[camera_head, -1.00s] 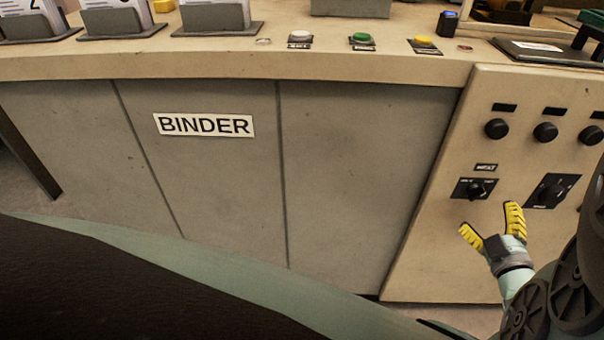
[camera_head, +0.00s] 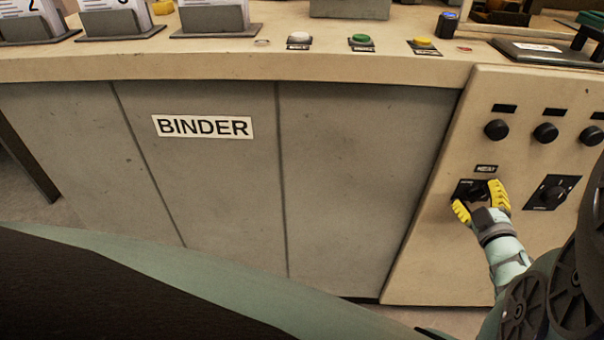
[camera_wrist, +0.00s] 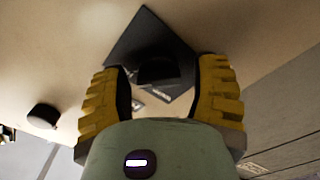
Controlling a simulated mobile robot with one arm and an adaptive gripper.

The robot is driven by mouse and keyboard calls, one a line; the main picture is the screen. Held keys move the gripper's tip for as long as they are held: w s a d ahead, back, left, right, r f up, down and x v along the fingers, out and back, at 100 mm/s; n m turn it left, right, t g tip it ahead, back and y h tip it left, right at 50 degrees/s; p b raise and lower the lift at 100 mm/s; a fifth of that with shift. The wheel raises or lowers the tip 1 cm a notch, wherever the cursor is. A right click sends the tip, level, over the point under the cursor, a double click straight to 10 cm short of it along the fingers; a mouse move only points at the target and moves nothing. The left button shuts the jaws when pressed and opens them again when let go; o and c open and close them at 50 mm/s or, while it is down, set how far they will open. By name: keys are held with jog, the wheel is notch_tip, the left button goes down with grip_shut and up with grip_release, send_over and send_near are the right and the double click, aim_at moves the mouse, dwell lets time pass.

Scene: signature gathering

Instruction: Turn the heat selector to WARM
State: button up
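The heat selector is a black knob (camera_head: 475,190) on a dark square plate, under a small label (camera_head: 486,169) that appears to read HEAT, on the beige panel at the right. My gripper (camera_head: 479,198), with yellow ribbed fingers, is at the selector, one finger on each side of it. In the wrist view the knob (camera_wrist: 157,70) sits between the two fingers (camera_wrist: 170,95), with gaps on both sides. The fingers look open and not pressed on the knob. The knob's setting cannot be read, as the gripper partly covers the plate.
A second selector (camera_head: 552,192) is just right of my gripper. Several round black knobs (camera_head: 545,133) are above. White, green (camera_head: 361,39) and yellow buttons line the desk top. The BINDER front (camera_head: 202,127) is flat and clear to the left.

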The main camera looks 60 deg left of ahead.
jog(key=c, duration=0.9)
jog(key=shift+f+b, duration=0.15)
jog(key=shift+b, duration=0.15)
jog(key=shift+c, duration=0.3)
jog(key=shift+f+n+b, duration=0.1)
jog(key=shift+n+b, duration=0.5)
jog(key=shift+n, duration=0.1)
jog(key=n+b, duration=0.2)
jog(key=shift+f+n, duration=0.1)
jog(key=shift+n, duration=0.2)
jog(key=n+b, duration=0.5)
jog(key=b, duration=0.1)
jog(key=n+b, duration=0.3)
jog(key=shift+n+b, duration=0.35)
jog(key=shift+n, duration=0.05)
jog(key=shift+n+b, duration=1.35)
jog(key=shift+n, duration=0.15)
